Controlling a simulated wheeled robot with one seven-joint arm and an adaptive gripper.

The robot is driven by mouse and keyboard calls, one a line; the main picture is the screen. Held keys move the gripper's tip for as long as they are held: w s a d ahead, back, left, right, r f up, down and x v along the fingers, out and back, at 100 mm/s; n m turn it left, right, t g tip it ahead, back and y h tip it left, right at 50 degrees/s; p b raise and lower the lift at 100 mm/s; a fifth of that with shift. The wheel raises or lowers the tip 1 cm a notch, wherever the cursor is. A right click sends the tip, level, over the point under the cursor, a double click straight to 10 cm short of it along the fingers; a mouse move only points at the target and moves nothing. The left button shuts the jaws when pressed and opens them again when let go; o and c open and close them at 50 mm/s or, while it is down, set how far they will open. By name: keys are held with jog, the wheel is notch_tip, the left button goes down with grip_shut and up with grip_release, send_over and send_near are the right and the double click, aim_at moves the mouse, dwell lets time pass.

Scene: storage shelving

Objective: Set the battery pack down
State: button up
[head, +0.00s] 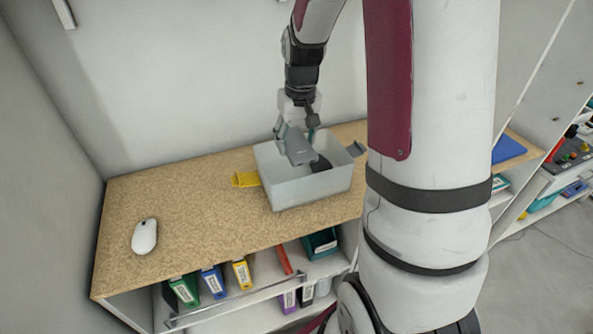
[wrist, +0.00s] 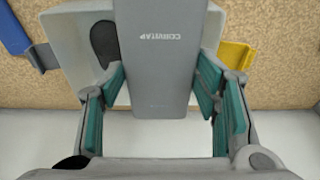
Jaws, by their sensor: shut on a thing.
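The battery pack (wrist: 160,60) is a flat grey slab with white lettering. In the wrist view it sits between the teal pads of my gripper (wrist: 161,85), which is shut on it. In the head view my gripper (head: 295,128) reaches down over a pale grey bin on the shelf top, and the battery pack (head: 299,147) hangs tilted over the bin's opening. Whether it touches the bin cannot be told. The bin (head: 313,188) has one yellow handle (head: 246,179) and one grey handle (head: 355,149). A dark item (head: 321,164) lies inside the bin.
A white mouse (head: 144,236) lies at the left of the cork-coloured shelf top (head: 190,205), with free room between it and the bin. Coloured binders (head: 213,281) stand on the shelf below. A blue flat thing (head: 508,148) lies at the right, past my arm.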

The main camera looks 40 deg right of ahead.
jog(key=b, duration=0.4)
send_over(287, 177)
notch_tip(287, 177, down, 5)
jog(key=f, duration=0.4)
jog(key=f+p, duration=0.1)
jog(key=f, duration=0.4)
jog(key=shift+s+a+f, duration=0.1)
jog(key=shift+s+f, duration=0.1)
jog(key=shift+f, duration=0.05)
jog(key=shift+f, duration=0.1)
jog(key=o, duration=1.3)
